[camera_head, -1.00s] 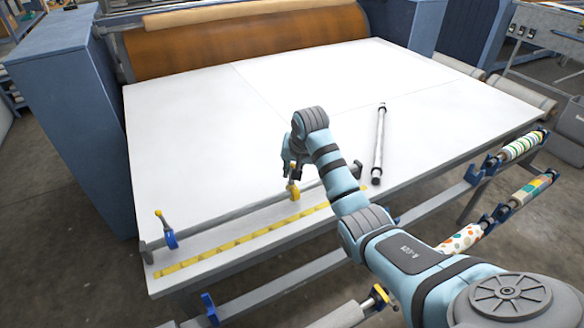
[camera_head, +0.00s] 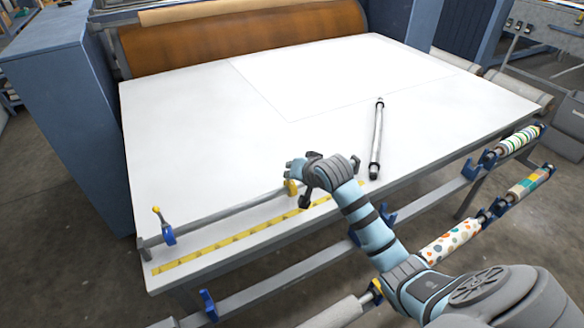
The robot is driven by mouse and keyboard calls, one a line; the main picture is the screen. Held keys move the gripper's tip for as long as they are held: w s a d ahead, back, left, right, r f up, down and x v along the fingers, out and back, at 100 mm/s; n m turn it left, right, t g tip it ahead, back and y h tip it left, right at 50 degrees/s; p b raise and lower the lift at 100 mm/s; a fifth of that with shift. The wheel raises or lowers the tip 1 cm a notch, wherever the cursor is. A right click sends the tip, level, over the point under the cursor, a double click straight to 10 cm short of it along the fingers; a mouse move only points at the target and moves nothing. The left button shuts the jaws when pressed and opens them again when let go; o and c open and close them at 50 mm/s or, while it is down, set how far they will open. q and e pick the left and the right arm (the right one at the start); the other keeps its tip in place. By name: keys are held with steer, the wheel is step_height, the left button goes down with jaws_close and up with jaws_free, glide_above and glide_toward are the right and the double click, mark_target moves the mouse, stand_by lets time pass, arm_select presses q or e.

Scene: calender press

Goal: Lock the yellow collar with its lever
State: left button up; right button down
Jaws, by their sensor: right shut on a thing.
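The yellow collar (camera_head: 291,187) sits around the grey bar (camera_head: 235,206) near the front edge of the white table. Its lever is hidden behind my right gripper (camera_head: 295,172), so I cannot see its angle. My right gripper is at the collar, reaching in from the right, and is shut on the lever; the grip itself is mostly covered. My left gripper is not in view.
A yellow measuring strip (camera_head: 235,238) runs along the front of the table (camera_head: 200,120). A loose grey rod (camera_head: 377,140) lies to the right of my gripper. Patterned rolls (camera_head: 451,243) hang on a rack below the front edge.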

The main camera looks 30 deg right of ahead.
steer(key=shift+s+f+t+b, duration=0.35)
steer(key=shift+s+t, duration=0.05)
steer(key=shift+t, duration=0.5)
steer(key=c, duration=1.7)
jaws_free()
steer(key=shift+w, duration=0.1)
steer(key=shift+o, duration=0.2)
steer(key=v, duration=1.2)
